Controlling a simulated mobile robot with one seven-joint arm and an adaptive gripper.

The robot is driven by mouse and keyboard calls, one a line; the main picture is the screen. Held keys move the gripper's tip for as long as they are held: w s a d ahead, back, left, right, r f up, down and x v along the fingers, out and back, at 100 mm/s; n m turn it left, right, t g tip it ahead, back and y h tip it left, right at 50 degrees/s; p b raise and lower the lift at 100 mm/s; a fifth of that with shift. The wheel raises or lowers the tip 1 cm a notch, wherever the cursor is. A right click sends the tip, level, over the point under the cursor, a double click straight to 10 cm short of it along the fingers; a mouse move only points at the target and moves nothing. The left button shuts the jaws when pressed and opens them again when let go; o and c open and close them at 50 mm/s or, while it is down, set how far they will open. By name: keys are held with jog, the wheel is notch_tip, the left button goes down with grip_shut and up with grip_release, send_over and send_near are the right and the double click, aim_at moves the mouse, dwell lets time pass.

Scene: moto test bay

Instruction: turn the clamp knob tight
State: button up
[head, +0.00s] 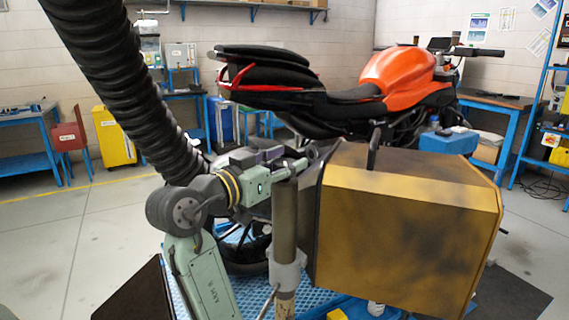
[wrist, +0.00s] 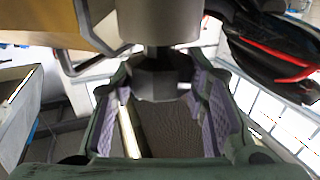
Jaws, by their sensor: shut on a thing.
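The clamp knob (wrist: 160,77) is dark and faceted, below a grey cylindrical body (wrist: 160,20) in the wrist view. It sits between the two purple-padded fingers of my gripper (wrist: 160,95), which is shut on it. In the head view my gripper (head: 305,163) reaches in behind an upright brown post (head: 285,225), next to the left end of a worn yellow box (head: 405,225). The knob is hidden in the head view. How far it is turned cannot be told.
The yellow box with a dark handle (head: 373,150) stands close on the right of the post. A grey collar (head: 287,273) is on the post. An orange motorcycle (head: 398,70) stands behind. Open floor (head: 45,230) lies to the left.

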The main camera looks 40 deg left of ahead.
jog(key=shift+h, duration=0.3)
jog(key=o, duration=1.2)
jog(key=shift+s, duration=0.1)
jog(key=s, duration=1.2)
jog(key=shift+a, duration=0.3)
jog(key=shift+w, duration=0.1)
